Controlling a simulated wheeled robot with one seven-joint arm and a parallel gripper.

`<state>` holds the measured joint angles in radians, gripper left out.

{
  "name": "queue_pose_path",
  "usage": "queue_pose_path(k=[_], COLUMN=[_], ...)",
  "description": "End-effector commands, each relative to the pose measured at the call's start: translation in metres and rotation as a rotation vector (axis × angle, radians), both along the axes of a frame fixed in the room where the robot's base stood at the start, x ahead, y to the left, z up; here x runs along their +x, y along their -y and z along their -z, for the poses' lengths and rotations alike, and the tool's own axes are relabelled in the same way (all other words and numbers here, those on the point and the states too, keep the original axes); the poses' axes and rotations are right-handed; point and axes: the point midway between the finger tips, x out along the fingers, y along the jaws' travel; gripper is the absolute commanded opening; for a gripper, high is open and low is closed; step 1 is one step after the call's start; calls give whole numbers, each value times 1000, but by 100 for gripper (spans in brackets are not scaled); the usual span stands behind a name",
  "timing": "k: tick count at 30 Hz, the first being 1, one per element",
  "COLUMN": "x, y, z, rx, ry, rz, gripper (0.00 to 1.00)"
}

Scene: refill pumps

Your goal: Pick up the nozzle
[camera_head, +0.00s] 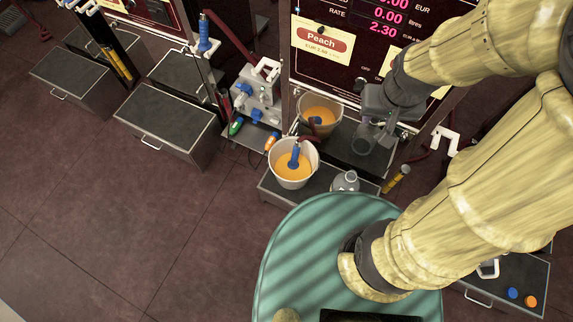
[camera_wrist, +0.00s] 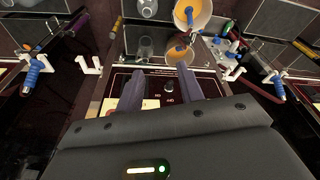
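A blue nozzle (camera_head: 294,157) stands tilted in a white bucket (camera_head: 279,176) of orange liquid, its tip hidden in the liquid. It also shows at the top of the wrist view (camera_wrist: 188,15). Another blue nozzle (camera_head: 204,44) sits upright at the pump to the left. My gripper (camera_wrist: 160,82) is open, with a clear gap between its two fingers and nothing held. In the head view my gripper (camera_head: 374,128) hangs in front of the Peach pump, to the right of the white bucket and apart from it. My arm hides part of that pump.
White brackets (camera_head: 445,138) and (camera_head: 267,67) flank the pump. The floor (camera_head: 110,215) at left is clear.

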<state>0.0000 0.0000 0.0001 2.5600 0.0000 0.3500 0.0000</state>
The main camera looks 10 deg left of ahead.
Motion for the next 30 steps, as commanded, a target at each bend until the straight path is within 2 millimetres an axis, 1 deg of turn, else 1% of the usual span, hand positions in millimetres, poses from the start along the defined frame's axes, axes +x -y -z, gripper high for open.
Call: queue_pose_path(k=[10,11,14,17,20,21,23,24,29,30], x=[0,1,6,18,35,43,54,62,88,94], y=[0,0,-4,-10,-20,-24,-30,-35,-50,-53], z=[1,3,17,46,87,106,135,153,228,247], rx=[0,0,-5,-18,-45,-63,-94,-117,-235,-271], ry=[0,1,3,9,23,31,42,51,79,85], rz=[-2,-6,-41,-121,-241,-298,-386,-446,-681,-743], gripper=[37,37,37,37,37,37,37,37,37,37])
